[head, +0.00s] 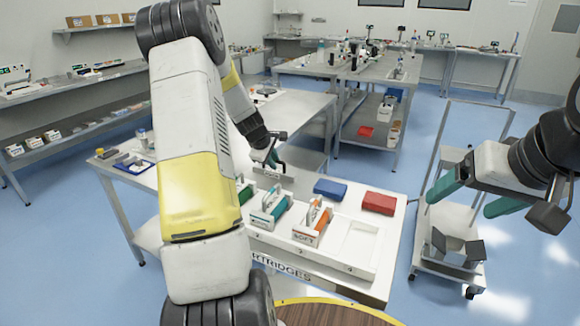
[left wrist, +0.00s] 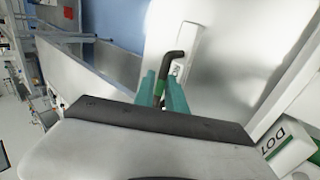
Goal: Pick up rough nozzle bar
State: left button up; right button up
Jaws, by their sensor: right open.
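A white bar with a dark bent handle (left wrist: 172,62) lies between the fingers of my left gripper (left wrist: 163,92) in the left wrist view. The fingers are close together on either side of the handle. The bar's label is too small to read, so I take it as the rough nozzle bar. In the head view my left gripper (head: 272,157) is at the back of the white cartridge tray (head: 378,262), over a pale block (head: 273,174). My right gripper (head: 478,197) is open and empty, in the air at the right.
The tray holds a teal cartridge (head: 271,207) and an orange one (head: 313,224) marked SOFT. A block marked DOT (left wrist: 288,145) shows in the left wrist view. Blue (head: 330,189) and red (head: 379,202) boxes stand behind. A trolley (head: 450,262) is at right. My left arm hides the tray's left part.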

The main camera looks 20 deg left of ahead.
pick_arm(q)
grip_shut()
jog(key=shift+r, duration=0.1)
dwell(1.3)
